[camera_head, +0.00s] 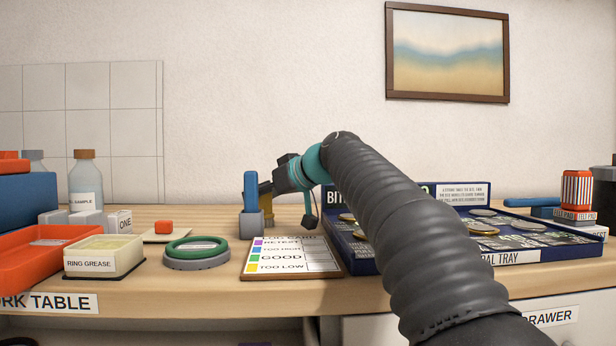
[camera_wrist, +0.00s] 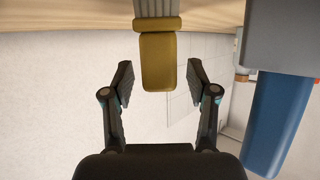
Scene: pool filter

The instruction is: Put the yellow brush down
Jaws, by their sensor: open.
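The yellow brush (camera_wrist: 158,62) is in the wrist view, its handle end pointing toward my gripper. Its pale bristles (camera_wrist: 157,8) meet the wooden table at the top of that view. My gripper (camera_wrist: 159,66) is open, with a finger on each side of the handle and a visible gap on both sides. In the head view a small part of the yellow brush (camera_head: 266,197) shows behind my gripper (camera_head: 290,188), and the rest is hidden. The brush looks upright on the table.
A blue-handled piece in a grey block (camera_head: 251,222) stands close beside the brush; its blue part shows in the wrist view (camera_wrist: 273,125). A log card (camera_head: 292,257) lies in front. A blue tray (camera_head: 350,252) is at right, a green ring (camera_head: 196,246) at left.

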